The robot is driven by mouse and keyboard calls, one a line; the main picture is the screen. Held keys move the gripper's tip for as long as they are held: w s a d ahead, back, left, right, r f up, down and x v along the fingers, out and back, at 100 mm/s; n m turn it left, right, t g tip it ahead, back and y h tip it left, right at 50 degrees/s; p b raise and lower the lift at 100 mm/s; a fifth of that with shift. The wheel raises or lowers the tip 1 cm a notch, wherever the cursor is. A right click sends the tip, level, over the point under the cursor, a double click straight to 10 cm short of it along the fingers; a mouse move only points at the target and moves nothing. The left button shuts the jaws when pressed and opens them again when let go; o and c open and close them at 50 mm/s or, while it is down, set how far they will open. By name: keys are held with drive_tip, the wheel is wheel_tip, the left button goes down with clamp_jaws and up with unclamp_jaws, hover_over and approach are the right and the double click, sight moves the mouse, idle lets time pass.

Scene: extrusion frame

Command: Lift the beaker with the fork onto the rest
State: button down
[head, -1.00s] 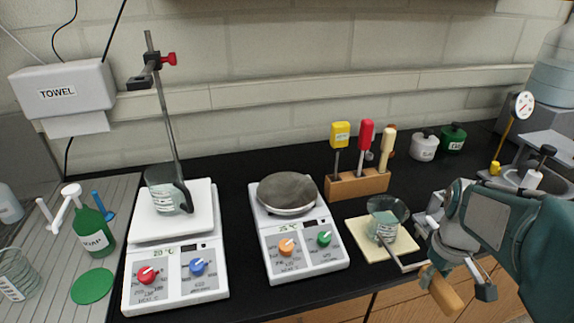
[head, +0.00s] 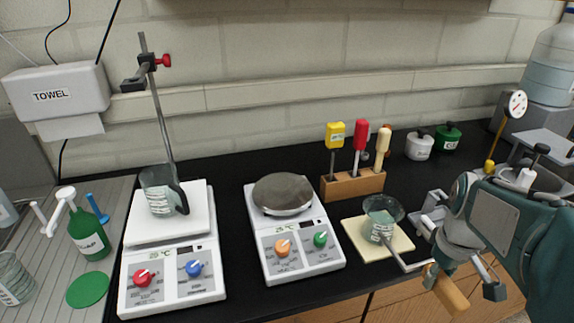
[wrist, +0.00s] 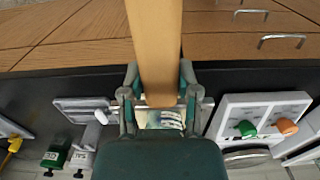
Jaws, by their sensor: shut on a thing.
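A clear glass beaker (head: 382,208) with white markings is at the cream square pad (head: 352,232) on the black counter. Whether its base touches the pad is unclear. My gripper (head: 440,272) is shut on the wooden handle (head: 452,294) of the fork, to the right of the beaker and in front of the counter. The fork's grey metal shaft (head: 404,264) runs from the handle to the beaker's lower side. Its contact with the glass is hard to make out. In the wrist view the handle (wrist: 155,50) hides part of the beaker (wrist: 168,119). I cannot tell which thing is the rest.
A hotplate with a round grey top (head: 284,192) stands left of the pad. A white hotplate (head: 150,235) farther left bears another beaker (head: 160,190) beside a clamp stand. A wooden block (head: 350,187) with upright tools stands behind the pad. A towel box hangs at left.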

drive_tip(key=shift+r, duration=2.05)
